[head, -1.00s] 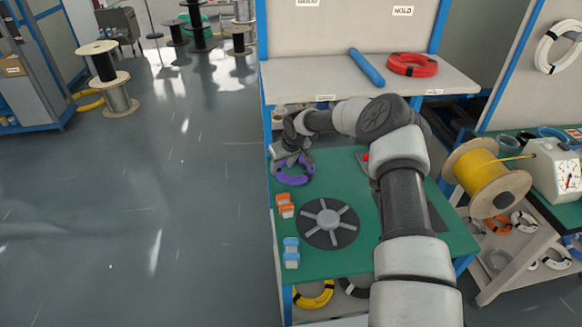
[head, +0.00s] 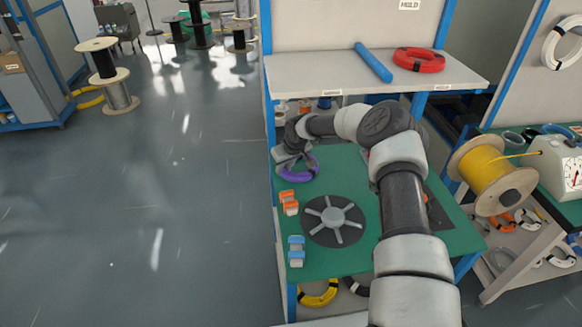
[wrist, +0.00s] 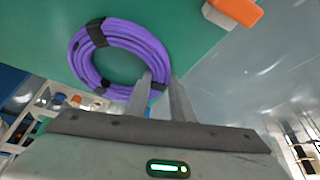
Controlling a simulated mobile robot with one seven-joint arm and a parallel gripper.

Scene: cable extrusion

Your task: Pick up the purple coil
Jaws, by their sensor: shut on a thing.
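The purple coil (head: 301,170) is a ring of cable with black bands, at the far left corner of the green table top (head: 335,262). In the wrist view the coil (wrist: 101,75) appears against the green surface. My gripper (wrist: 161,84) is shut on the side of the ring, with one finger on either side of the cable bundle. In the head view my gripper (head: 286,160) is at the coil's upper left and hides part of it. I cannot tell whether the coil is lifted clear of the table.
A red coil (head: 419,60) and a blue tube (head: 373,62) lie on the shelf above. Open floor is at left.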

